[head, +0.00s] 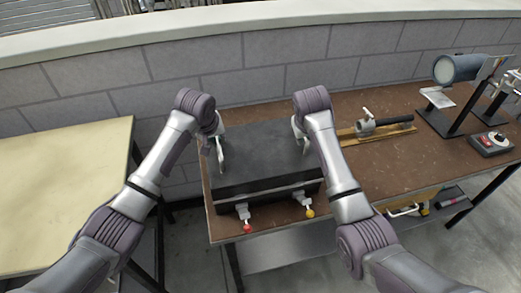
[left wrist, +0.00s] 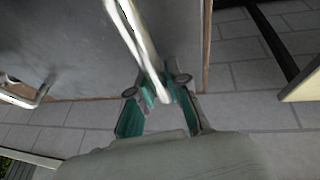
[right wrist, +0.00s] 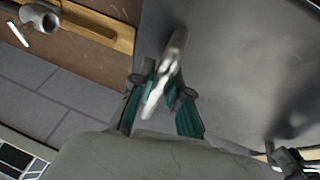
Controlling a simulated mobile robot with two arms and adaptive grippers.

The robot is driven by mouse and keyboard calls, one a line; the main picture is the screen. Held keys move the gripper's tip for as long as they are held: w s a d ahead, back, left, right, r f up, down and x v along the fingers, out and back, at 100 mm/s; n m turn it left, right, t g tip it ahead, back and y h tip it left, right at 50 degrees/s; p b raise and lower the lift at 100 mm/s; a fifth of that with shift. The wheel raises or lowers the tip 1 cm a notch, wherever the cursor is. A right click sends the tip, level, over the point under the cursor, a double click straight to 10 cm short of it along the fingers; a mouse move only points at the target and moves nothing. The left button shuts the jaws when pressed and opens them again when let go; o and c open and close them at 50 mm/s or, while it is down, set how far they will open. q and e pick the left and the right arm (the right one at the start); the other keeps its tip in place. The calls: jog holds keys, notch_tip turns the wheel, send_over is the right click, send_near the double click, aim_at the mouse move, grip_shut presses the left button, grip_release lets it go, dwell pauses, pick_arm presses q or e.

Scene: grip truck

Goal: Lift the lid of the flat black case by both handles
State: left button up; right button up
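The flat black case (head: 268,187) lies on the brown table, and its dark grey lid (head: 258,148) faces up. Two latches with a red tip (head: 246,228) and a yellow tip (head: 310,212) hang at its front. My left gripper (head: 218,150) is at the left handle; in the left wrist view its teal pads (left wrist: 160,93) close on the silver handle (left wrist: 132,40). My right gripper (head: 300,138) is at the right handle; in the right wrist view its pads (right wrist: 161,87) close on that handle (right wrist: 176,48). Whether the lid is raised is hard to tell.
The brown table (head: 375,165) also bears a wooden board with a clamp-like tool (head: 372,126), a grey cylinder on a stand (head: 458,68) and a control box (head: 489,143). A beige table (head: 60,190) stands at left. A grey block wall (head: 300,60) runs behind.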

pick_arm(q)
jog(key=shift+r, duration=0.2)
grip_shut()
pick_arm(e)
jog(key=shift+r, duration=0.2)
grip_shut()
